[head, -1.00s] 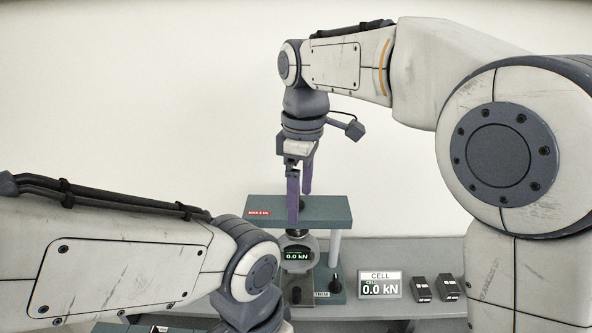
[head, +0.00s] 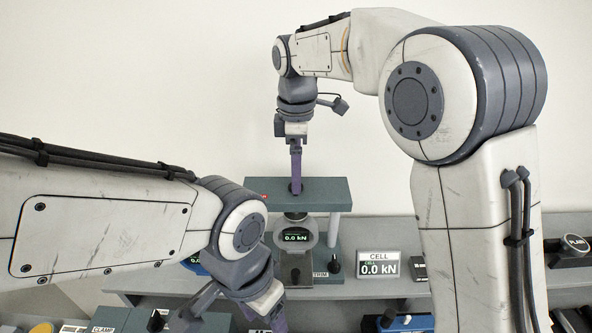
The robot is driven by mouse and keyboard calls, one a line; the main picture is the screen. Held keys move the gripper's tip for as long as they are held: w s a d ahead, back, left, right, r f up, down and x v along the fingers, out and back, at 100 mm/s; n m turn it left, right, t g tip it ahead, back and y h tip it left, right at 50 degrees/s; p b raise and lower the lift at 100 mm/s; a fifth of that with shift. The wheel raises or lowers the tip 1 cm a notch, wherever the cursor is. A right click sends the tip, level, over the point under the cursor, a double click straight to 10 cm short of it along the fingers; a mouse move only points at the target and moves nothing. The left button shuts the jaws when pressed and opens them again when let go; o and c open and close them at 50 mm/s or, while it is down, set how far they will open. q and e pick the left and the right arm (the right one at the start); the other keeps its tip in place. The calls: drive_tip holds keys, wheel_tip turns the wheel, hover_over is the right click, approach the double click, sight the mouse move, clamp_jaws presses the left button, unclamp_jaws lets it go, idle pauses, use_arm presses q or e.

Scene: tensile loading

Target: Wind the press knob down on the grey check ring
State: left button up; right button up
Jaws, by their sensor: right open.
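The press has a teal top plate (head: 325,192). The grey check ring (head: 313,238) stands under it, around a dark display reading 0.0 kN. My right gripper (head: 296,186) points straight down from above, its purple fingers at the top of the plate. The fingers overlap in this view, so the gap between them is hidden; they are open. The press knob is mostly hidden behind the fingertips; whether they touch it is unclear. My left gripper (head: 275,320) is at the bottom, cut off by the frame edge, so its opening cannot be judged.
A CELL readout (head: 378,266) showing 0.0 kN stands right of the press. A dark TRIM knob (head: 335,263) is at the press's right foot. My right arm hides part of the bench (head: 370,287). A blue-based item (head: 410,322) lies at bottom right.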

drive_tip(key=shift+f, duration=0.75)
drive_tip(key=c, duration=1.1)
drive_tip(key=shift+o, duration=0.2)
drive_tip(key=m+p, duration=0.2)
drive_tip(key=m, duration=0.2)
drive_tip(key=shift+r+m, duration=0.1)
drive_tip(key=shift+m, duration=0.2)
drive_tip(key=m, duration=0.3)
drive_tip(key=shift+p, duration=0.4)
drive_tip(key=shift+m, duration=1.5)
drive_tip(key=shift+p, duration=0.3)
